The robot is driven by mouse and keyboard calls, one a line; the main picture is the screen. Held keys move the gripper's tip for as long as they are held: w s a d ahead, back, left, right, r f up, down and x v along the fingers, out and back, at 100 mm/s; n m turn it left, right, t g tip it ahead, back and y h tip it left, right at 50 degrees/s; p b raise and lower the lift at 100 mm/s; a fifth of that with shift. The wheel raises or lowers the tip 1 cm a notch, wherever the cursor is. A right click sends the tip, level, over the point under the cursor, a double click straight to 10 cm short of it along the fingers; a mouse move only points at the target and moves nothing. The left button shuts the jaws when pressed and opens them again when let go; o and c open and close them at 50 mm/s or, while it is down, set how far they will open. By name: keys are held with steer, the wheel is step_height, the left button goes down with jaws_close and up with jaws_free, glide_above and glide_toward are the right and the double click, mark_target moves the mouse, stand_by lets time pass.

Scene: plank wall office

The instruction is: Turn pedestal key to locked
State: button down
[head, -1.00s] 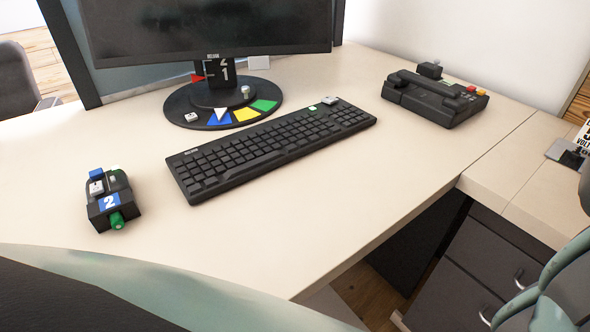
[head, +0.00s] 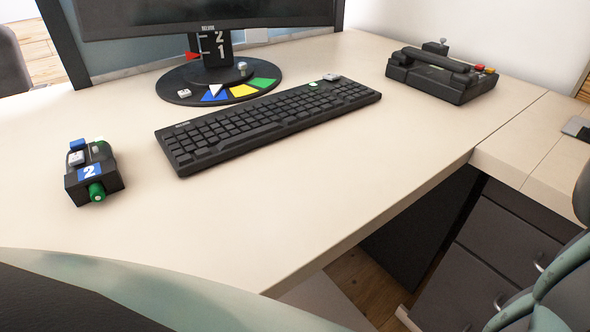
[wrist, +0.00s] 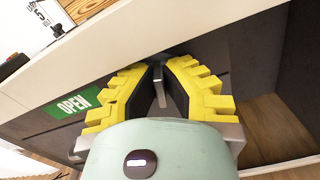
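The dark drawer pedestal (head: 490,240) stands under the desk at the right of the head view, with two metal handles showing. In the wrist view its dark face (wrist: 45,125) lies below the desk edge, with a green OPEN label (wrist: 73,103) on it. My gripper (wrist: 161,66) has yellow ribbed fingers with their tips close together under the desk edge. A small narrow grey piece (wrist: 158,77) shows between the fingers; I cannot tell whether it is the key or whether the fingers touch it. The lock is hidden. The head view does not show my fingers.
The desktop (head: 300,200) bears a keyboard (head: 270,120), a monitor (head: 205,20), a black device with a blue 2 label (head: 92,178), and a black device with red and yellow buttons (head: 440,75). A dark recess with wooden floor (wrist: 265,125) lies right of my gripper.

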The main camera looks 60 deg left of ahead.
steer(key=shift+f, duration=0.1)
steer(key=c, duration=1.1)
jaws_free()
steer(key=shift+w, duration=0.1)
steer(key=s, duration=1.2)
steer(key=shift+d, duration=0.2)
